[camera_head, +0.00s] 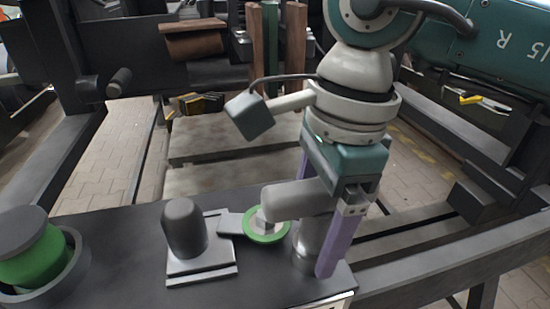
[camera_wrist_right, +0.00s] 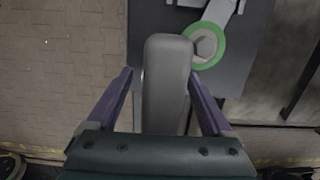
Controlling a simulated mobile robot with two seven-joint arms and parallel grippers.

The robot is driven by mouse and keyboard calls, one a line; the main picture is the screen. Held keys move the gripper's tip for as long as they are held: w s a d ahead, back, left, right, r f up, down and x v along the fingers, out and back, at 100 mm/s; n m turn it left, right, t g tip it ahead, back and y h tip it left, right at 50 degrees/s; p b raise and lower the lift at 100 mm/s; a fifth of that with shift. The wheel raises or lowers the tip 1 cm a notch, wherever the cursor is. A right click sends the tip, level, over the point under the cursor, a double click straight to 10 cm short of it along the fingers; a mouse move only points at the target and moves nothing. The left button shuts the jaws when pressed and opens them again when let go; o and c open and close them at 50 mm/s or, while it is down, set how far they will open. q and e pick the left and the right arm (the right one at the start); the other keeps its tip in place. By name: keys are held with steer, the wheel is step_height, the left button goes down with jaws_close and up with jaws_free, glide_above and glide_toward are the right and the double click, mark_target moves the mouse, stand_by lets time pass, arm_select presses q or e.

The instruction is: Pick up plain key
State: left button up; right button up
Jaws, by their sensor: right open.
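A grey round-ended bar (camera_head: 295,198), which I take to be the plain key, lies over a short grey upright cylinder (camera_head: 308,240) at the right end of the dark bench top. My right gripper (camera_head: 313,235) points down over it, with its two purple fingers open. In the right wrist view the grey bar (camera_wrist_right: 167,80) lies between the fingers of the right gripper (camera_wrist_right: 160,76), with visible gaps on both sides. Whether the bar and cylinder are one piece is unclear. My left gripper is out of view.
A green ring with a hex centre (camera_head: 265,224) lies close to the left of the bar. A rounded grey post on a plate (camera_head: 184,230) and a green-black round part (camera_head: 32,255) stand further left. Dark frame beams (camera_head: 450,255) run at the right.

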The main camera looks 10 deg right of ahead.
steer(key=shift+f, duration=0.1)
steer(key=shift+c, duration=0.3)
jaws_close()
stand_by(0.4)
